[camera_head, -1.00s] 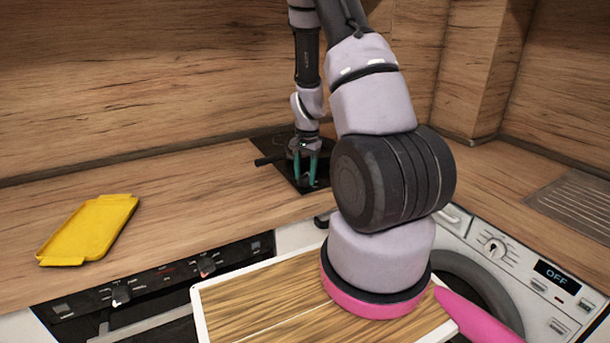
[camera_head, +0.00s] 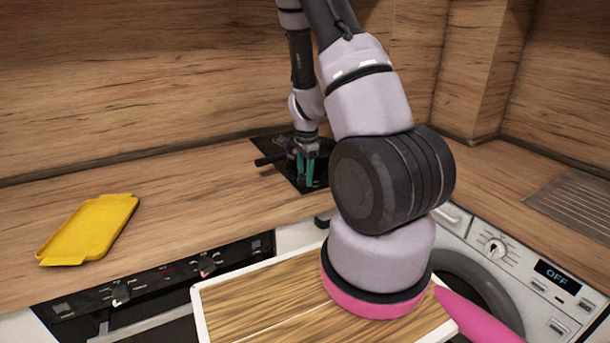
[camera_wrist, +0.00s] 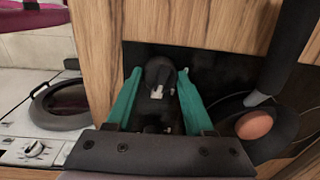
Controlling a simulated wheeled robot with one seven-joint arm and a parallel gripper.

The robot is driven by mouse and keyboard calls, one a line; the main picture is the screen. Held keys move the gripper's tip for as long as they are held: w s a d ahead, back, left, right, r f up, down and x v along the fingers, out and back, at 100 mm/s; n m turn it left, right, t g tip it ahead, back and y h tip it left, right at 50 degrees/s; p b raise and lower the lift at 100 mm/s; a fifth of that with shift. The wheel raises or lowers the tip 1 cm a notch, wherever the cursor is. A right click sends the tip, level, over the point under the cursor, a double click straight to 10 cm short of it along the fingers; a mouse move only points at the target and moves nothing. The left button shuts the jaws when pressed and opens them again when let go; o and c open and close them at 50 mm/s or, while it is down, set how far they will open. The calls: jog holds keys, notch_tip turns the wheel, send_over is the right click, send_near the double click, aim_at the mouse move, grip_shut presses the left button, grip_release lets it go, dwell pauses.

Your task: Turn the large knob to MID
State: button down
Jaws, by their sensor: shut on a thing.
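My gripper (camera_head: 305,182) points down over the black hob panel (camera_head: 284,172) on the counter. In the wrist view its two green fingers (camera_wrist: 159,74) are on either side of a dark, rounded knob (camera_wrist: 160,70) on the black panel. The fingers are shut on this knob; its lower part is dark, with small pale marks beside it. I cannot read its setting. In the head view the fingers and arm hide the knob.
A dark pan (camera_wrist: 285,140) with a brown egg-like thing (camera_wrist: 254,124) is close right of my gripper. A yellow tray (camera_head: 88,230) lies left on the counter. A washing machine (camera_head: 500,262) reading OFF and an oven panel (camera_head: 160,278) are in front.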

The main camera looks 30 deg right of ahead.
jog(key=shift+c, duration=1.4)
grip_release()
jog(key=shift+r, duration=0.15)
notch_tip(320, 180, up, 10)
jog(key=shift+s+r, duration=0.25)
jog(key=shift+s, duration=0.05)
